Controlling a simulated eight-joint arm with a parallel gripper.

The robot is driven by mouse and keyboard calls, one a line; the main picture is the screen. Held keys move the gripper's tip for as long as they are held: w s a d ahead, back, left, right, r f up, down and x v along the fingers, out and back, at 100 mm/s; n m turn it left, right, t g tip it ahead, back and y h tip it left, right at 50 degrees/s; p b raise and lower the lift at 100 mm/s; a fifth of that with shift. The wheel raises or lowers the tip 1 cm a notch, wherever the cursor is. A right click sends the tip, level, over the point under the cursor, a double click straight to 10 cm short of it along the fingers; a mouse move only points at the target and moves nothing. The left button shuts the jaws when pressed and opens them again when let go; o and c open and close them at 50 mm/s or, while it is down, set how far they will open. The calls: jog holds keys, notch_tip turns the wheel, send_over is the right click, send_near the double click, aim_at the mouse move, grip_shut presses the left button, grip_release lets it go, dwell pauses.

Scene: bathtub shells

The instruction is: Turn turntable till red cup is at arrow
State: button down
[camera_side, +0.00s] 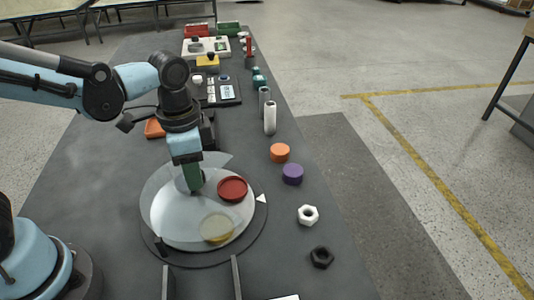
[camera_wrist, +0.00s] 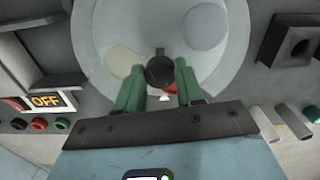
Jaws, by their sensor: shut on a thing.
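The pale round turntable (camera_side: 165,215) lies on the dark table, with a clear cover over part of it. The red cup (camera_side: 232,188) sits on its right side, close to the white arrow (camera_side: 261,198) and slightly farther back than it. In the wrist view the red cup (camera_wrist: 172,88) is mostly hidden by a finger, and the arrow (camera_wrist: 165,98) shows just beside it. A yellowish cup (camera_side: 216,228) is at the front of the turntable. My gripper (camera_side: 195,186) points down over the middle; its green fingers (camera_wrist: 160,78) are shut on the dark knob (camera_wrist: 160,71).
An orange piece (camera_side: 280,152), a purple piece (camera_side: 292,174), a white nut (camera_side: 308,215) and a black nut (camera_side: 321,257) lie to the right. Cylinders (camera_side: 269,118) and coloured bins stand farther back. An OFF sign (camera_wrist: 47,101) shows in the wrist view.

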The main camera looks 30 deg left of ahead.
jog(key=shift+w+m, duration=0.1)
jog(key=shift+m, duration=1.8)
jog(key=c, duration=0.7)
grip_release()
jog(key=shift+r, duration=0.1)
notch_tip(320, 180, up, 12)
jog(key=shift+a, duration=0.1)
